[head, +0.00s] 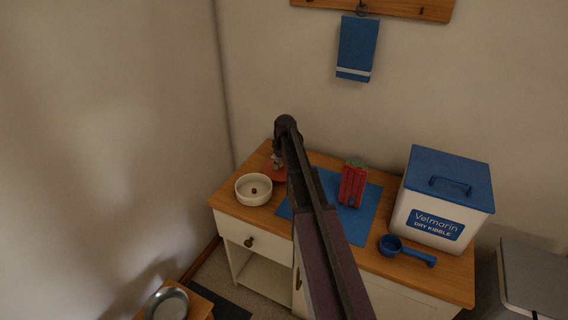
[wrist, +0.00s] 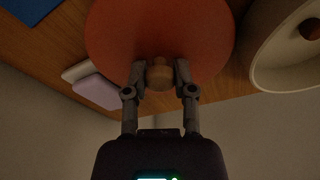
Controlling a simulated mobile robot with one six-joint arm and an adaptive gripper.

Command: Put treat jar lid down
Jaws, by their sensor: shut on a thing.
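The treat jar lid is an orange-red disc (wrist: 160,28) with a small wooden knob (wrist: 159,76) in the wrist view. My gripper (wrist: 160,82) is shut on the knob, one finger on each side. In the head view the lid (head: 281,174) shows only partly beneath my gripper (head: 277,161), over the left back of the wooden counter (head: 228,197). I cannot tell whether its underside touches the wood. A round cream bowl or jar (head: 253,198) stands open close to the lid, with a small brown thing inside; it also shows at the right in the wrist view (wrist: 262,62).
A blue mat (head: 371,207) lies mid-counter with a red item (head: 352,186) on it. A blue scoop (head: 405,251) and a white kibble bin (head: 431,216) stand to the right. A pale block (wrist: 94,87) lies beside the lid in the wrist view. A wall is behind.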

